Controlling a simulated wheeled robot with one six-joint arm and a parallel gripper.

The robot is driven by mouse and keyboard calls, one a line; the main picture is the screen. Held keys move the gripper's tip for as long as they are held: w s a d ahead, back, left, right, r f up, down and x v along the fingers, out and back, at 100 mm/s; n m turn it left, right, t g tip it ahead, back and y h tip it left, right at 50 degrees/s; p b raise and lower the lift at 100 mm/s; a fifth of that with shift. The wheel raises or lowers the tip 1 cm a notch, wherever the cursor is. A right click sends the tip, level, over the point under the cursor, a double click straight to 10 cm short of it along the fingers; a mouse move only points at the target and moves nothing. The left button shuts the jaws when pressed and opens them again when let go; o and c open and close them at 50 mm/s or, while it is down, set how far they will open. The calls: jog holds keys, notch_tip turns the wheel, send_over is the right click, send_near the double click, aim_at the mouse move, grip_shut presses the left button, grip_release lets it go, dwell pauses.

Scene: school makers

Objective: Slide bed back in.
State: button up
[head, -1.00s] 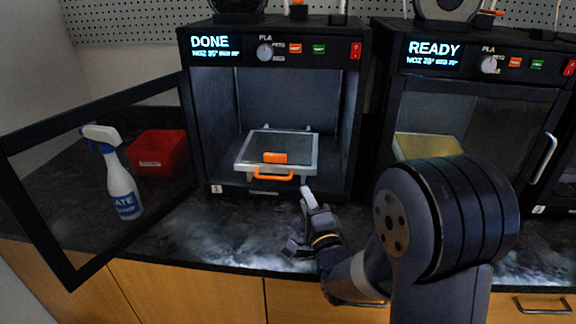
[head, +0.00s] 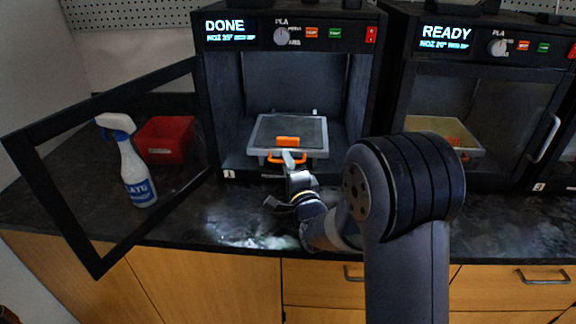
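The print bed (head: 308,133) is a grey plate in a light frame inside the left printer (head: 222,110), whose display reads DONE. An orange block (head: 288,141) lies on its front part. An orange handle (head: 274,159) is on the bed's front edge. The printer's framed door (head: 57,230) stands wide open to the left. My gripper (head: 279,178) is just in front of the bed, with one finger reaching up to the handle and the other lower left. The fingers are apart. I cannot tell whether the upper finger touches the handle.
A white spray bottle (head: 131,165) and a red bin (head: 164,140) stand on the dark counter (head: 215,215), seen through the open door frame. A second printer (head: 495,110) reading READY stands to the right, its door shut. The counter before the left printer is clear.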

grip_shut()
dwell(0.3)
jog(key=w+b, duration=0.1)
jog(key=w, duration=0.2)
jog(key=shift+w+d+f, duration=0.1)
jog(key=shift+w+f, duration=0.05)
jog(key=shift+w, duration=0.15)
jog(key=shift+w+b, duration=0.35)
jog(key=shift+w, duration=0.05)
jog(key=shift+r, duration=0.3)
jog(key=shift+c, duration=0.7)
grip_release()
jog(key=shift+w+f, duration=0.1)
jog(key=shift+w, duration=0.15)
jog(key=shift+o, duration=1.1)
